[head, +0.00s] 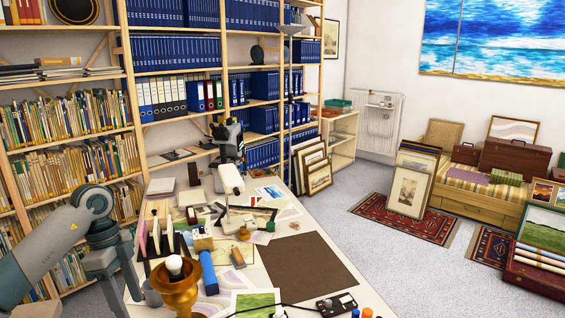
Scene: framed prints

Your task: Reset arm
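My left arm comes in from the left edge, bent at a grey joint. My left gripper (125,284) hangs at its end, pointing down beside the near left edge of the white work table (372,300). Its two grey fingers look spread, with a gap between them and nothing visible in it. The lower finger tips are close to the bottom of the picture. I cannot tell if they touch the table edge. My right arm and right gripper are not in view.
Near my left gripper stand a brass lamp-like stand with a white bulb (174,265), a blue cylinder (208,272) and upright slats (157,238). A dark brown mat (306,268) is bare. Bookshelves (70,115) line the left. Grey floor (375,262) is open at right.

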